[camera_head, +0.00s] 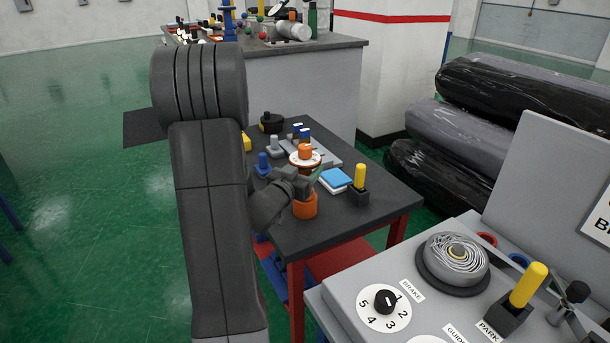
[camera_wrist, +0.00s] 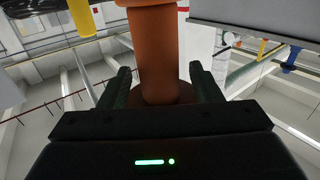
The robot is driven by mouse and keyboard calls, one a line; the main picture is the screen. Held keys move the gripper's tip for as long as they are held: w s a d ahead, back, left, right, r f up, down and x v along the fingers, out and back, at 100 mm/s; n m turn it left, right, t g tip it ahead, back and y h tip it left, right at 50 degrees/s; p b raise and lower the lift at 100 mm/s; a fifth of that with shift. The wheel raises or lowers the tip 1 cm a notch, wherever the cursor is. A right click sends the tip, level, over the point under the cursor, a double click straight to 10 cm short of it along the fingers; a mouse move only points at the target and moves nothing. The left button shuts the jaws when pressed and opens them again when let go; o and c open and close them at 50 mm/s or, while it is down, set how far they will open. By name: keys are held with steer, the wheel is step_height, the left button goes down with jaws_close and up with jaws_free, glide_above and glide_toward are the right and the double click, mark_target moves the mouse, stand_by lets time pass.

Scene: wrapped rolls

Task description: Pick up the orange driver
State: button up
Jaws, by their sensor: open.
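An orange upright tool, which I take to be the orange driver (camera_head: 305,207), stands on the dark table, its middle partly hidden by my gripper. In the wrist view an orange-brown shaft (camera_wrist: 157,45) rises between the two fingers, with a wider collar low down near the palm. My gripper (camera_wrist: 160,74) is open, with one finger on each side of the shaft; I cannot tell whether either touches it. In the head view my gripper (camera_head: 302,184) is beside the tool at about mid-height, its fingers hard to make out.
A white disc with an orange knob (camera_head: 305,151) shows just above my gripper. A blue-topped block (camera_head: 336,177) and a yellow-handled lever (camera_head: 360,178) stand close on the right. Blue pegs (camera_head: 263,162) are on the left. A grey control panel (camera_head: 345,300) is in front.

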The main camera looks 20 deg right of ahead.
steer(key=shift+w+d, duration=0.1)
steer(key=shift+d, duration=0.1)
steer(key=c, duration=1)
